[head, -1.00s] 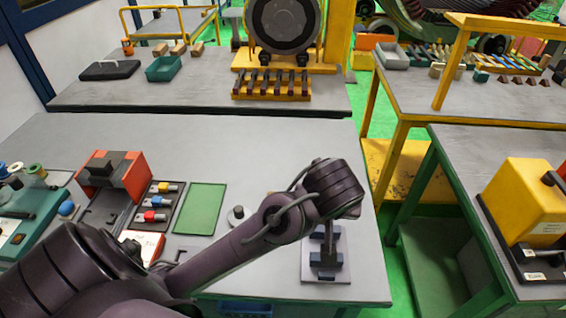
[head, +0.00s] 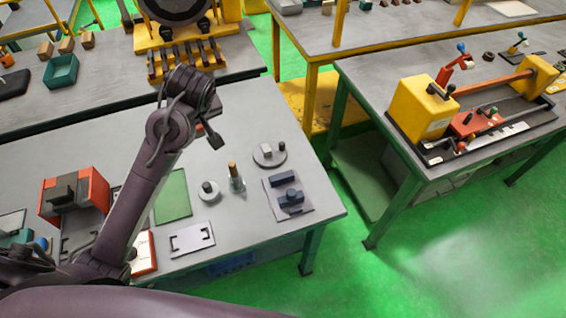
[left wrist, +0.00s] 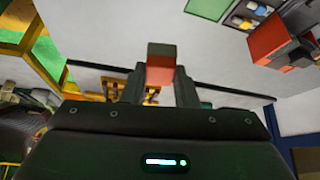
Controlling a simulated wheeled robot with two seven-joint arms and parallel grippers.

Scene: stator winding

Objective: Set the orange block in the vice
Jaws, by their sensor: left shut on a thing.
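The orange block (left wrist: 161,66) shows in the left wrist view, between the two fingers of my left gripper (left wrist: 160,85), which is shut on it. In the head view my left gripper (head: 212,138) is above the table, left of and beyond the vice; the block is mostly hidden there by the arm. The vice (head: 291,199), with dark blue-grey jaws, stands on a light grey plate near the table's right end. A gap shows between its jaws, with nothing orange in it. My right gripper is not in view.
A wooden-handled tool in a small clear pot (head: 236,181), a round grey base (head: 268,155) and a small knobbed disc (head: 208,191) stand near the vice. A green mat (head: 173,196) and a white plate (head: 192,239) lie further left. A yellow machine (head: 423,105) stands on the right bench.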

